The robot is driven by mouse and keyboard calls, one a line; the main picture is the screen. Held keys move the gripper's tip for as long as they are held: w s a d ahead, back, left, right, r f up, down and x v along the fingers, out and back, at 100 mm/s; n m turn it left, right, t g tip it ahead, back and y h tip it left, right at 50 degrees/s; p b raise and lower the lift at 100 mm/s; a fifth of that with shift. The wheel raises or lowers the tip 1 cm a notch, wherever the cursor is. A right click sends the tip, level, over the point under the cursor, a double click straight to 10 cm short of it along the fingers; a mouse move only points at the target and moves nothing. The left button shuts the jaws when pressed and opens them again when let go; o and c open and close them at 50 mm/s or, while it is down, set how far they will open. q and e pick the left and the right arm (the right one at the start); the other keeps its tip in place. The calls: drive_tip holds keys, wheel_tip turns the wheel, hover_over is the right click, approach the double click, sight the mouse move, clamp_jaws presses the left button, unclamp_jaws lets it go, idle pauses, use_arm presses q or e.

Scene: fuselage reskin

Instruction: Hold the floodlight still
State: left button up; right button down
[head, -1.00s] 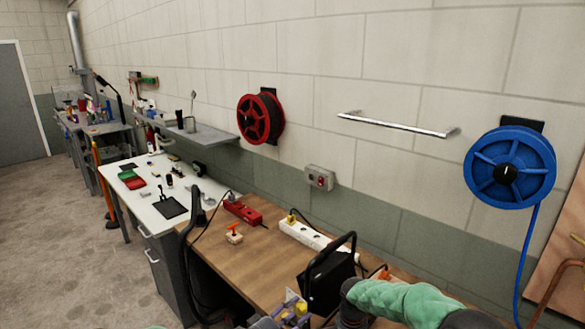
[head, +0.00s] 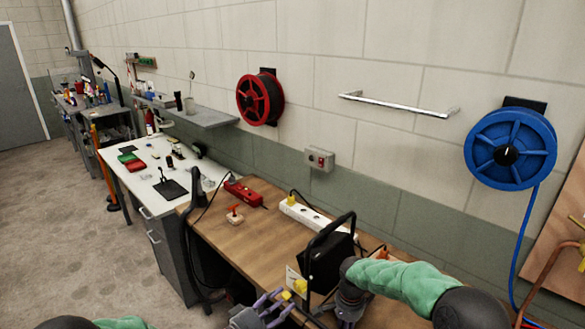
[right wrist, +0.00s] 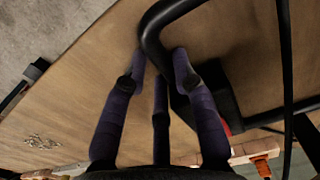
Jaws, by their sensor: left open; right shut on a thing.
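The floodlight (head: 328,262) is a black box with a black tube frame, standing at the front right of the wooden workbench. My right arm, in a green sleeve, reaches it from the right. In the right wrist view, my right gripper (right wrist: 160,75) is shut on the floodlight's black tube (right wrist: 152,38); its purple fingers lie on both sides of it. My left gripper (head: 272,300) is open at the lower middle of the head view, just left of the floodlight. A yellow piece (head: 300,286) is beside its fingers; whether they touch is unclear.
A white power strip (head: 308,217), a red power strip (head: 243,193) and a small orange-handled item (head: 235,214) lie on the wooden workbench (head: 265,240). A blue hose reel (head: 510,148) hangs on the wall at right, its hose running down. A switch box (head: 319,159) is behind the bench.

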drive_tip(key=c, duration=0.9)
unclamp_jaws()
